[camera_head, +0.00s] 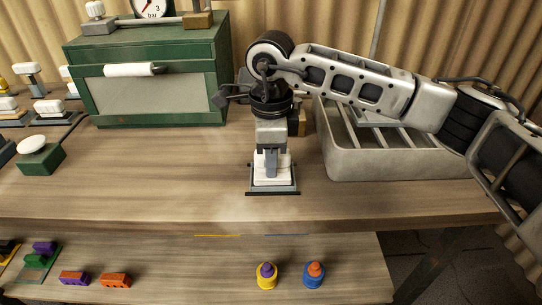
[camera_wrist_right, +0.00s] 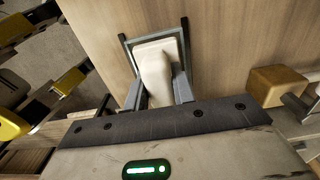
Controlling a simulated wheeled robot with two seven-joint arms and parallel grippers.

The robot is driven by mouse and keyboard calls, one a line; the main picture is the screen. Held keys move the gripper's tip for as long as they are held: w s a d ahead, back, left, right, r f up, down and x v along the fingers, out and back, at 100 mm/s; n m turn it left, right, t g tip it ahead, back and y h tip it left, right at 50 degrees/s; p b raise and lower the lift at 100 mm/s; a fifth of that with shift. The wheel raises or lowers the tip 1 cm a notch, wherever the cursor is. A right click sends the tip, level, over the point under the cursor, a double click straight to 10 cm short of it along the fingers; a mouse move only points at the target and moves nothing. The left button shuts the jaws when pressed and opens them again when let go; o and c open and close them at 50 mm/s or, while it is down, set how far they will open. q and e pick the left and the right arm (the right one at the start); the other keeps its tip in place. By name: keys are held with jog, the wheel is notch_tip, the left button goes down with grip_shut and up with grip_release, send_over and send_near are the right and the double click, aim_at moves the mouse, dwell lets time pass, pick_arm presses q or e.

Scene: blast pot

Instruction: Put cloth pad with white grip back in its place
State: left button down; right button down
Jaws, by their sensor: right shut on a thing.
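My right gripper (camera_head: 271,167) points down over the middle of the bench and is shut on the white grip (camera_head: 272,174) of a flat pad. The pad (camera_head: 273,191) shows as a dark-edged rectangle under the grip, at or just above the bench top; I cannot tell whether it touches. In the right wrist view the white grip (camera_wrist_right: 157,78) sits between the two grey fingers (camera_wrist_right: 157,92), with the dark edge of the pad (camera_wrist_right: 184,40) around it. My left gripper is not in view.
A green cabinet (camera_head: 150,105) stands at the back left. Several white-topped tools (camera_head: 48,107) and a green block with a white top (camera_head: 40,157) are at the left. A grey slatted tray (camera_head: 385,165) is at the right. A lower shelf (camera_head: 190,275) holds small coloured parts. The bench left of my gripper is clear.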

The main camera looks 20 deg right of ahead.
pick_arm(q)
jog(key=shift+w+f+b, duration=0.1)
jog(key=shift+b, duration=0.2)
pick_arm(e)
jog(key=shift+f, duration=0.4)
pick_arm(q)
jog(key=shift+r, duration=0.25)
pick_arm(e)
jog(key=c, duration=1.1)
grip_release()
jog(key=shift+r, duration=0.1)
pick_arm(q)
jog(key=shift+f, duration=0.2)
pick_arm(e)
notch_tip(320, 180, up, 16)
jog(key=shift+f, duration=0.1)
